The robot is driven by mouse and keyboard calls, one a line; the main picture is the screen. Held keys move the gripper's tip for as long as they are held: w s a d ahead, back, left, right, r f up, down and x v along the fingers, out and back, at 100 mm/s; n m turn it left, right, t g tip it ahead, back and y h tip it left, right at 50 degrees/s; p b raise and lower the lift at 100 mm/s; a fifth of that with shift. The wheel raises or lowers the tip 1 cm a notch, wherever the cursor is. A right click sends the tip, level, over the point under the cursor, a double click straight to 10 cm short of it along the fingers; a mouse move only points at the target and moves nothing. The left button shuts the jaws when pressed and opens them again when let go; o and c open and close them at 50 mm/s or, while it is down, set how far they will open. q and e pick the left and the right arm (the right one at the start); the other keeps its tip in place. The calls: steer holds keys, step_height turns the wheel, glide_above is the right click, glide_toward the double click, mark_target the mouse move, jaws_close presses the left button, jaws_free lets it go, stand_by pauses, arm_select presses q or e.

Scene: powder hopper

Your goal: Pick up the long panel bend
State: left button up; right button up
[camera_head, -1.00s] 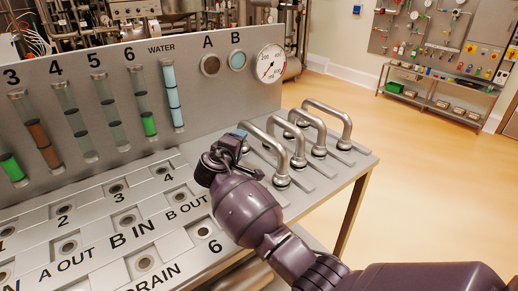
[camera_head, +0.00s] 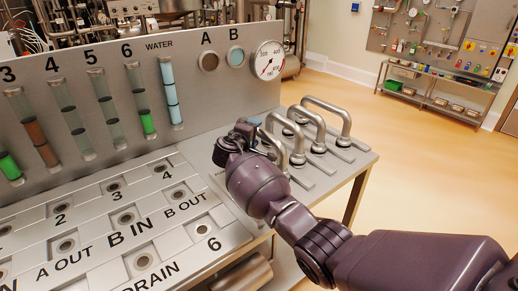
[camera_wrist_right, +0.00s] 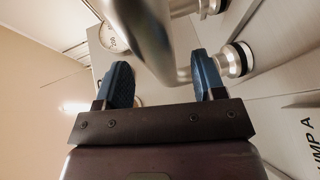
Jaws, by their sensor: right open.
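Several U-shaped steel bends stand side by side on the right end of the bench in the head view. The rearmost bend (camera_head: 330,107) looks the widest; I cannot tell for sure which one is the long one. My right gripper (camera_head: 257,133) is at the nearest bends and partly hides them. In the right wrist view my right gripper (camera_wrist_right: 164,82) is open, with blue fingers spread. A thick steel bend (camera_wrist_right: 150,35) passes in front of and between the fingertips; contact cannot be told. My left gripper is not in view.
The upright panel (camera_head: 232,90) with sight tubes and a gauge (camera_head: 268,60) stands behind the bench. The flat port panel (camera_head: 118,215) lies left of my right arm. The floor (camera_head: 430,150) to the right is open.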

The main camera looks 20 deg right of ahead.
steer(key=shift+x, duration=1.25)
jaws_close()
steer(key=shift+a, duration=0.1)
